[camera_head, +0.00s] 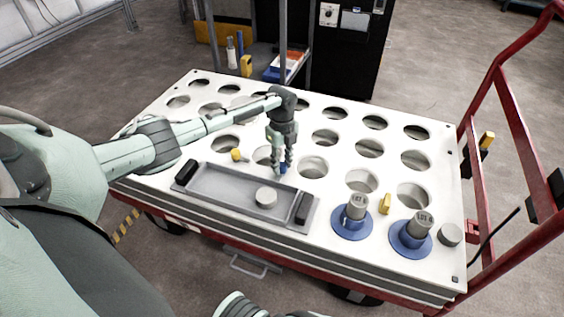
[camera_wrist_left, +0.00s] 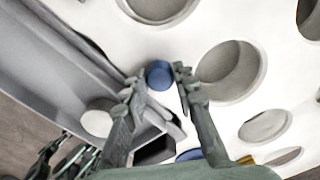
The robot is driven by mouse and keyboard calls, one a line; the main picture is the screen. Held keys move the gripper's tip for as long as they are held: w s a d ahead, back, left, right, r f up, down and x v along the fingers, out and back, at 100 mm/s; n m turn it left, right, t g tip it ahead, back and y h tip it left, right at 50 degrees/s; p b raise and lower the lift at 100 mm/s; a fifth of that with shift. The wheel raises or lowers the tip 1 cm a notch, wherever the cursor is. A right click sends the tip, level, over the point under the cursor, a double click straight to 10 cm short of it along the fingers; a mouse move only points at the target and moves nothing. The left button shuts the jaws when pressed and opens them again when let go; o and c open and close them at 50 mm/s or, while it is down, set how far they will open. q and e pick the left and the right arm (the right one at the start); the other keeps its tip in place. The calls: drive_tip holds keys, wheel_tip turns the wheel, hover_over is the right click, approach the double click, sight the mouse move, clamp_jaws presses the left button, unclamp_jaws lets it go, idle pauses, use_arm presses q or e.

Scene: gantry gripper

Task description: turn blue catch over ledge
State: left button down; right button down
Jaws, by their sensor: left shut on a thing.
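The blue catch (camera_head: 283,168) is a small blue piece on the white perforated top, just behind the grey tray (camera_head: 222,192). My left gripper (camera_head: 282,163) reaches down over it and is shut on it. In the left wrist view the catch (camera_wrist_left: 159,74) shows as a round blue end between the two fingertips. The fingers hide part of it. I cannot tell for certain which edge is the ledge; the tray's raised rim runs close beside the catch. A dark green jointed part, possibly my right gripper (camera_wrist_left: 60,155), shows at the lower left of the wrist view.
The white top (camera_head: 330,206) has rows of round holes. A grey disc (camera_head: 266,197) lies in the tray. Two grey cylinders on blue bases (camera_head: 351,224) (camera_head: 411,240) and a yellow piece (camera_head: 385,204) stand at right. A red rail (camera_head: 500,130) bounds the right side.

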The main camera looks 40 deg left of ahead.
sight(282, 165)
use_arm(q)
drive_tip(key=shift+d+m, duration=0.1)
drive_tip(key=shift+m, duration=0.3)
drive_tip(key=c, duration=1.2)
unclamp_jaws()
wheel_tip(282, 165, up, 12)
